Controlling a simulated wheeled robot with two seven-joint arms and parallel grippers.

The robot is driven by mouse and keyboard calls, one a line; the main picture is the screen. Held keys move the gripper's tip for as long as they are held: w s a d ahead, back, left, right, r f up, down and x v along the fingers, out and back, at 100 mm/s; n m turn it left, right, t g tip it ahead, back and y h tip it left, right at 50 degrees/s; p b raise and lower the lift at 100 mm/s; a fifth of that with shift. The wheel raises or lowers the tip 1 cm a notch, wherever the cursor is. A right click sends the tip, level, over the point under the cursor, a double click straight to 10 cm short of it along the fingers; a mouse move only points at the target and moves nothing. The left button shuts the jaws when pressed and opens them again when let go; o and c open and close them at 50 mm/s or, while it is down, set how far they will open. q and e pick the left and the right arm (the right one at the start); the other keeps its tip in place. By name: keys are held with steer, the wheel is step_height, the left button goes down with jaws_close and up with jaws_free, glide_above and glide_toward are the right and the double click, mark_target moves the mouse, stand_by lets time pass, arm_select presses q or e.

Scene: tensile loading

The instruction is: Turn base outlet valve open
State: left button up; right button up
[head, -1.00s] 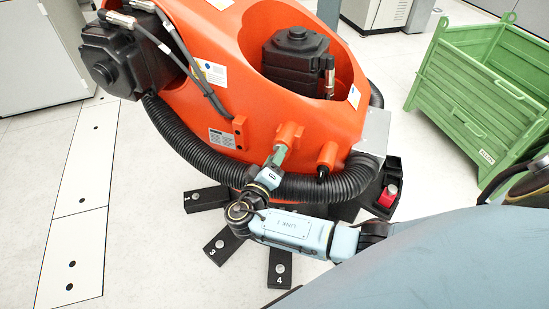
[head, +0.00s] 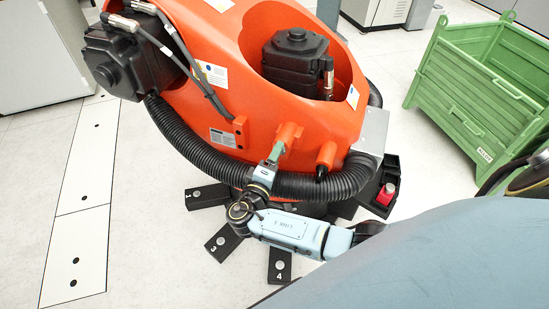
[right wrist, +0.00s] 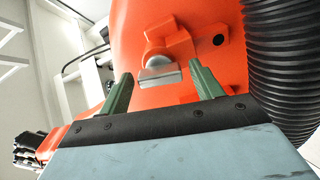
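The base outlet valve shows in the right wrist view as a grey flat handle (right wrist: 158,77) with a round hub, set on an orange boss of the orange machine body (head: 225,105). My right gripper (right wrist: 161,70) is open. Its two green fingers stand one on each side of the handle, with gaps to both fingertips. In the head view the right gripper (head: 275,153) reaches up to the underside of an orange boss (head: 289,132); the handle is too small to make out there. My left gripper is not in view.
A black corrugated hose (head: 205,150) curves close around the gripper and fills the right of the wrist view. A second orange stub (head: 326,156) is to the right. Numbered black feet (head: 279,266) are below. A green crate (head: 470,130) stands at the right on clear floor.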

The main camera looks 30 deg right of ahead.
steer(key=shift+a, duration=0.1)
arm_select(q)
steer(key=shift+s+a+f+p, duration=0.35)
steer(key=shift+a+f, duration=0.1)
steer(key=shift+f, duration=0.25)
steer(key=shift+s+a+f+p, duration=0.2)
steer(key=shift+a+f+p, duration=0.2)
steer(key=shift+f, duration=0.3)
arm_select(e)
steer(key=shift+v, duration=6.65)
steer(key=shift+s+f, duration=0.1)
